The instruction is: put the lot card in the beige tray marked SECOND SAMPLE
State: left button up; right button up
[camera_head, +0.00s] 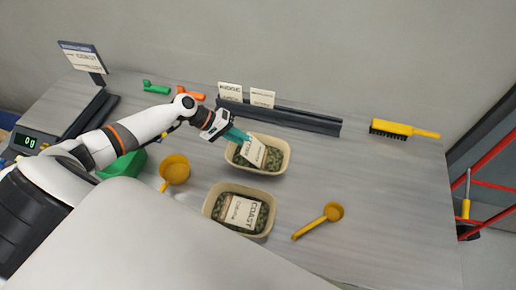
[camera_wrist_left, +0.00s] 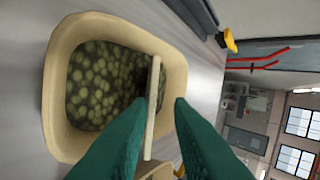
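A cream lot card (camera_head: 255,151) stands tilted in the far beige tray (camera_head: 287,160), its lower part among green pellets. The wrist view shows the card (camera_wrist_left: 154,90) edge-on between my left gripper's teal fingers (camera_wrist_left: 160,100). It lies close to the left finger, with a gap to the right finger, so the gripper looks open. In the head view my left gripper (camera_head: 242,135) is over the far tray's left rim. The near beige tray (camera_head: 208,207) holds pellets and a card reading COAST (camera_head: 241,212). I cannot read a SECOND SAMPLE marking. My right gripper is out of view.
A dark rail (camera_head: 300,120) with two small cards runs behind the trays. A yellow brush (camera_head: 400,129) is at the back right, a scale (camera_head: 30,142) at the left.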

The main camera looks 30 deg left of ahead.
pick_arm(q)
notch_tip(320, 180, up, 8)
jog(key=s+a+p, duration=0.1)
jog(key=a+p, duration=0.1)
jog(key=p, duration=0.4)
